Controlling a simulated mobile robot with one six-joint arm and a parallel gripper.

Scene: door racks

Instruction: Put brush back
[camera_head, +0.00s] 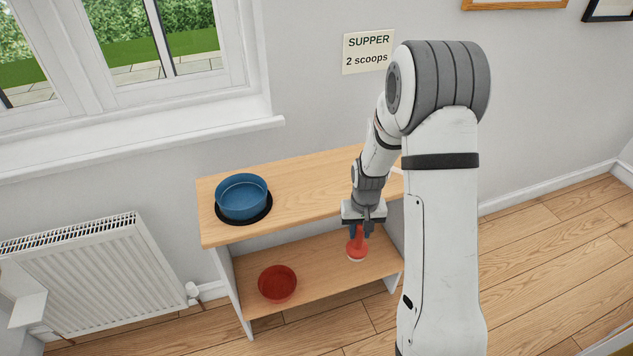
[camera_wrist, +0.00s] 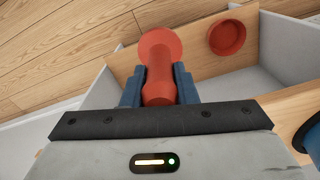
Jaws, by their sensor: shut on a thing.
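The red brush (camera_head: 357,247) has a slim handle and a wider round end with a pale rim underneath. My gripper (camera_head: 362,231) points down in front of the shelf unit and is shut on the brush handle. In the wrist view the brush (camera_wrist: 160,52) stands between the two blue fingers of my gripper (camera_wrist: 158,78), its wide end away from me. The brush shows over the right part of the lower shelf (camera_head: 318,278); I cannot tell whether it touches the board.
A red bowl (camera_head: 278,284) sits on the lower shelf at left; it also shows in the wrist view (camera_wrist: 227,37). A blue bowl (camera_head: 241,196) stands on a black round mat on the top board (camera_head: 305,190). A radiator (camera_head: 95,270) is at left. A sign (camera_head: 368,51) hangs above.

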